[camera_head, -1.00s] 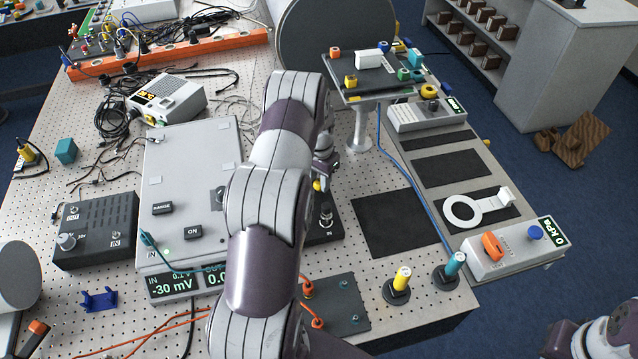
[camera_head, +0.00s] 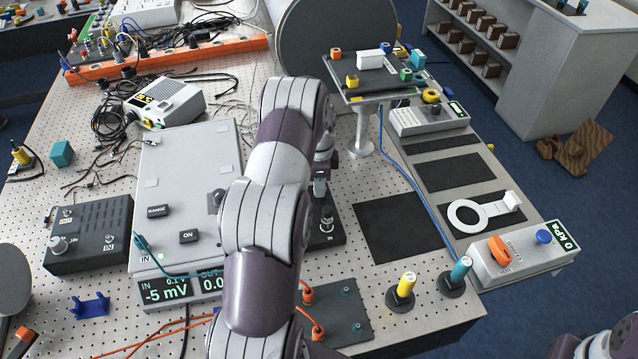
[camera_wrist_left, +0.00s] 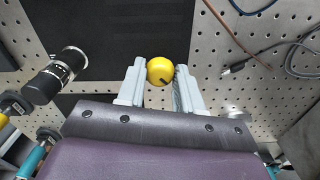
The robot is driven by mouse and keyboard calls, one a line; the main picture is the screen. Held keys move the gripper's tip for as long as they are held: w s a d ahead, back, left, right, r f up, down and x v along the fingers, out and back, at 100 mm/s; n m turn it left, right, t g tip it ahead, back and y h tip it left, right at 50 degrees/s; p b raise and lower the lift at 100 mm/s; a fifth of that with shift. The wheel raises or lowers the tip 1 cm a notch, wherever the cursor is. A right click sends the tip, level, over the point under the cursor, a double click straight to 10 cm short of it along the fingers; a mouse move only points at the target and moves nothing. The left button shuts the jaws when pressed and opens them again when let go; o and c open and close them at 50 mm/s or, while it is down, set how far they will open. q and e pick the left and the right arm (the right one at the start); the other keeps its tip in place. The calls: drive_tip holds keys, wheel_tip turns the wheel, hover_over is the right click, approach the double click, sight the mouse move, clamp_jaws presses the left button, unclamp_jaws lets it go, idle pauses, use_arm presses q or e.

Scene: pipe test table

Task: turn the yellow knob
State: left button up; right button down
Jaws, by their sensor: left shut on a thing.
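The yellow knob (camera_wrist_left: 160,71) is round with a dark mark near its lower edge. In the left wrist view it sits between the tips of my left gripper (camera_wrist_left: 160,68), which is shut on it. In the head view my left arm covers the knob, and only a small part of my left gripper (camera_head: 321,172) shows at the arm's right side. A large grey box (camera_head: 190,180) stands left of the arm; its display (camera_head: 166,292) reads -5 mV. My right gripper is not in view.
A black unit with a metal connector (camera_head: 327,222) stands close to the right of my left arm. Dark mats (camera_head: 397,225) lie further right. Yellow (camera_head: 407,285) and teal (camera_head: 460,270) posts stand near the front edge. A raised platform (camera_head: 375,85) stands behind.

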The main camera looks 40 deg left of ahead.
use_arm(q)
drive_tip(key=shift+w+a+r+m, duration=0.15)
drive_tip(key=shift+w+r+m, duration=0.15)
drive_tip(key=shift+m, duration=0.5)
drive_tip(key=o, duration=1)
drive_tip(key=shift+o, duration=0.2)
drive_tip(key=shift+s+f, duration=0.1)
